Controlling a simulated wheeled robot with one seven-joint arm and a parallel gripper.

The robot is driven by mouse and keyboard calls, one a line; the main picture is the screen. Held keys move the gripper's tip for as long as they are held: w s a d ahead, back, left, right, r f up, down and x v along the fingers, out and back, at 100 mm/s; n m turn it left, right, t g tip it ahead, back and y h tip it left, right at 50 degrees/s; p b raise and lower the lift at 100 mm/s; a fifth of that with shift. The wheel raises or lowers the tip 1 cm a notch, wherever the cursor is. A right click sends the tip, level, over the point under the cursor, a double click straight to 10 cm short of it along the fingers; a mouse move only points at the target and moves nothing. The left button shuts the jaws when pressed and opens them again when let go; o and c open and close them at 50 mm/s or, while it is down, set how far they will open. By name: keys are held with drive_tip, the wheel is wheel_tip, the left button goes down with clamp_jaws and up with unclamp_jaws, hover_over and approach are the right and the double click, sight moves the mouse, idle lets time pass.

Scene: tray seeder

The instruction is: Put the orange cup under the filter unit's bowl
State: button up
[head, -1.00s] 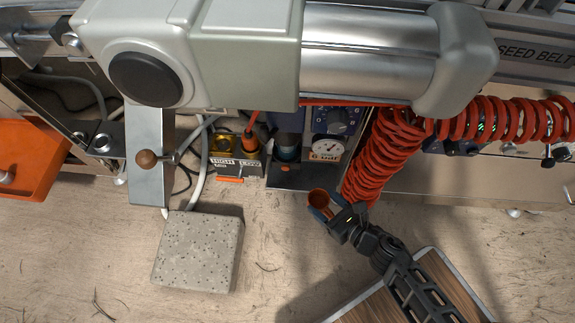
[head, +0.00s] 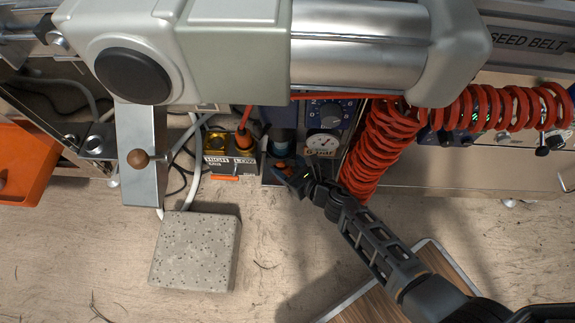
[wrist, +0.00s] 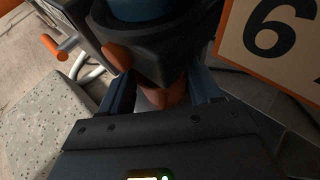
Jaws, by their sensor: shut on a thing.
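The orange cup (wrist: 165,97) is held between the two blue fingers of my gripper (wrist: 162,92) in the wrist view. Its upper part is hidden behind the dark bowl of the filter unit (wrist: 150,55), which is in front of and above it. In the head view my gripper (head: 292,178) is right at the front of the filter unit (head: 284,142). The cup is largely hidden there by the gripper. I cannot tell whether the cup is centred under the bowl or touches it.
A speckled grey block (head: 195,250) lies at the left front. A coiled red hose (head: 372,150) hangs close to the right of my arm. A pressure gauge (head: 323,145) and a box with yellow and orange fittings (head: 230,165) flank the filter.

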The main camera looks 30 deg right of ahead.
drive_tip(key=shift+f, duration=0.2)
drive_tip(key=o, duration=0.8)
drive_tip(key=shift+r, duration=0.1)
drive_tip(key=shift+r, duration=0.1)
drive_tip(key=shift+s+r, duration=0.15)
drive_tip(key=shift+s, duration=0.05)
drive_tip(key=p+v, duration=0.3)
drive_tip(key=v, duration=0.8)
drive_tip(key=shift+s, duration=0.35)
